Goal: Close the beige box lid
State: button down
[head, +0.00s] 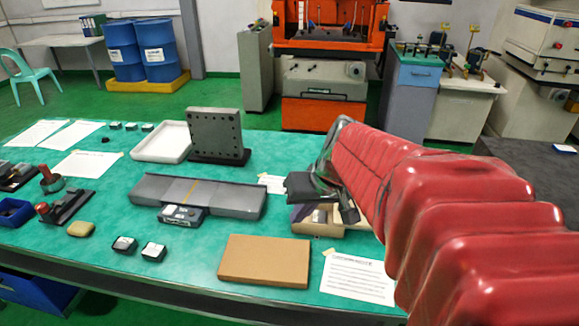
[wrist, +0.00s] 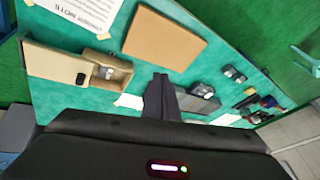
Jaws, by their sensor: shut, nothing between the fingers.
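The beige box (head: 316,229) stands open on the green table, partly hidden behind my gripper in the head view. In the head view, part of the lid (head: 358,224) shows on the right, behind my gripper. My gripper (head: 350,214) is shut and empty, over the box area in the head view. Its dark fingers (wrist: 158,97) point to the right of the box in the wrist view.
A flat brown cardboard piece (head: 264,261) lies in front of the box, and a printed sheet (head: 357,279) lies beside it. A grey metal bar (head: 225,197) and a dark upright plate (head: 215,130) stand to the left. Small parts lie farther left.

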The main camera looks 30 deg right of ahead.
jog(key=w+d+f+m+t, duration=0.1)
jog(key=d+f+m, duration=0.25)
jog(key=d, duration=1.15)
jog(key=m+t, duration=0.1)
jog(key=m, duration=0.1)
send_near(366, 218)
notch_tip(366, 218, up, 4)
jog(key=shift+a+r+h, duration=0.1)
jog(key=shift+a+h, duration=0.05)
jog(key=shift+h, duration=0.25)
jog(key=x, duration=0.9)
jog(key=shift+w+a, duration=0.15)
jog(key=shift+w, duration=0.1)
jog(key=shift+w+a+f+n, duration=0.15)
jog(key=shift+w+a, duration=0.3)
jog(key=shift+w, duration=0.15)
jog(key=shift+w+a+f+n, duration=0.1)
jog(key=shift+w+a+f, duration=0.05)
jog(key=shift+w+a, duration=0.7)
jog(key=shift+w, duration=0.3)
